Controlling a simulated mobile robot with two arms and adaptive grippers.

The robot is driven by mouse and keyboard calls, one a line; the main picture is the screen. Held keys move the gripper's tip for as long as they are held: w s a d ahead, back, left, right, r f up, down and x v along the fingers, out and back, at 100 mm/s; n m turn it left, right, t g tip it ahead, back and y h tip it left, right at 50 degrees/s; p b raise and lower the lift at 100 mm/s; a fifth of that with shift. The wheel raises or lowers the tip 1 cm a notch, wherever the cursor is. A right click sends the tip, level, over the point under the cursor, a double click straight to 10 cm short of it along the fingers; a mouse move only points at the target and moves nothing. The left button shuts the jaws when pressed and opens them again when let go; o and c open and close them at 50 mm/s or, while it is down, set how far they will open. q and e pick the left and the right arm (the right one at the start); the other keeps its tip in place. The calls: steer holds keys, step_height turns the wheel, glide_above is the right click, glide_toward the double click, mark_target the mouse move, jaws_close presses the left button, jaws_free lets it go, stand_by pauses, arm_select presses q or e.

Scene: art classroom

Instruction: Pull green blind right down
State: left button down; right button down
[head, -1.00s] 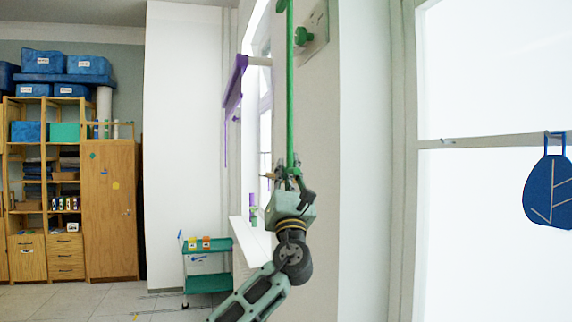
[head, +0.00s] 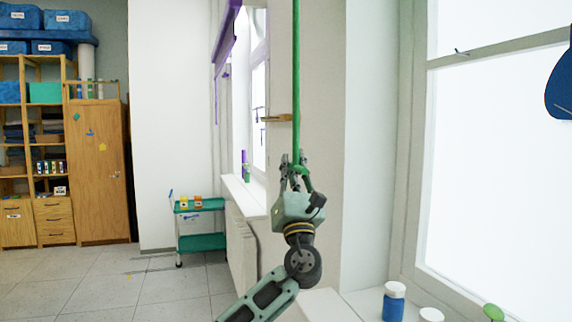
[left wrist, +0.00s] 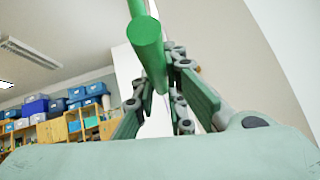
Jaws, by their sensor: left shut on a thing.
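A long thin green pull (head: 296,75) hangs straight down beside the wall and runs out of the top of the head view. My left gripper (head: 294,170) is shut around its lower end, with the fingers pointing up. In the left wrist view the pull shows as a green rod with a thicker round end (left wrist: 147,45) between my left fingers (left wrist: 165,95). The green blind itself is not seen in these views. My right gripper is not in view.
A purple blind (head: 226,38) hangs at the window further left. A green trolley (head: 201,242) stands below it. A blue-and-white jar (head: 393,301) stands on the near sill at lower right, by the bright window (head: 500,170). Wooden shelves (head: 97,170) are at far left. The floor between is clear.

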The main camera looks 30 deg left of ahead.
arm_select(q)
steer(key=c, duration=1.8)
jaws_free()
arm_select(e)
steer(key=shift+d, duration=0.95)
arm_select(q)
steer(key=shift+s+d+f, duration=0.15)
steer(key=shift+f, duration=0.05)
steer(key=v, duration=1.1)
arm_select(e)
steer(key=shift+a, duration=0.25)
arm_select(q)
steer(key=shift+d+f, duration=0.15)
steer(key=shift+f, duration=0.1)
